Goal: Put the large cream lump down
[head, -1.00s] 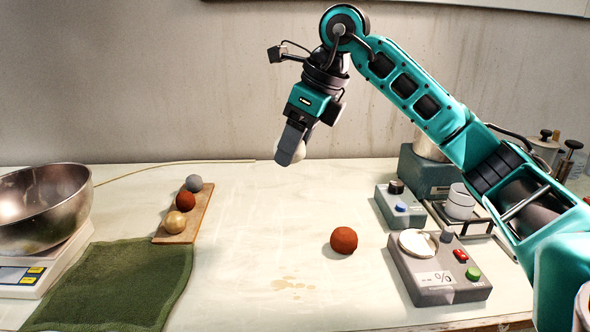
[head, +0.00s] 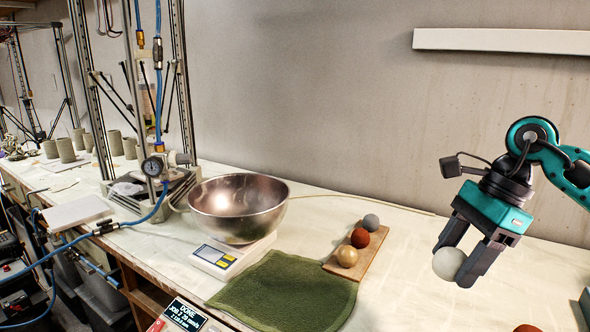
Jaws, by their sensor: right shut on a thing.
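My right gripper (head: 464,264) is shut on the large cream lump (head: 448,263), a pale round ball. It holds the lump above the right part of the table, to the right of the wooden board (head: 370,262). The lump sits between the two dark fingers, and part of it is hidden by the nearer finger. My left gripper is not in view.
The board carries a grey ball (head: 371,221), a red-brown ball (head: 360,238) and a tan ball (head: 347,256). A green cloth (head: 285,295) lies left of it. A metal bowl (head: 238,208) stands on a scale (head: 220,259).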

